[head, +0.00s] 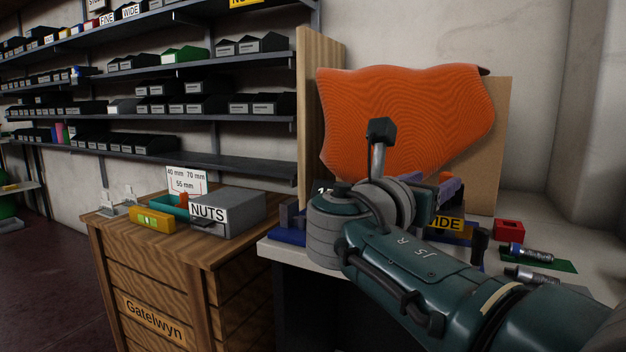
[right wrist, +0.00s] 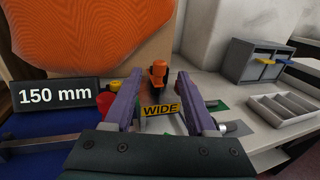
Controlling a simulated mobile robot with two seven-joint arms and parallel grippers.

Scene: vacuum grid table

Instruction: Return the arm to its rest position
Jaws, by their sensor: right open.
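My right arm (head: 420,262) comes in from the lower right of the head view, dark green with grey joints. It reaches over the white worktop toward the orange wavy panel (head: 400,115). My right gripper (head: 446,192) is mostly hidden behind the wrist there, with purple finger parts showing. In the right wrist view, the right gripper (right wrist: 160,88) has its two purple fingers spread apart. An orange-topped dark item and a yellow WIDE label (right wrist: 160,110) show in the gap, and nothing appears gripped. My left gripper is not in view.
A wooden cabinet (head: 150,270) carries a grey NUTS box (head: 238,206) and a yellow level (head: 152,219). A red block (head: 508,231) and metal cylinders lie right of my arm. The wrist view shows a 150 mm sign (right wrist: 56,94), grey drawers (right wrist: 253,62) and a divided tray (right wrist: 287,108).

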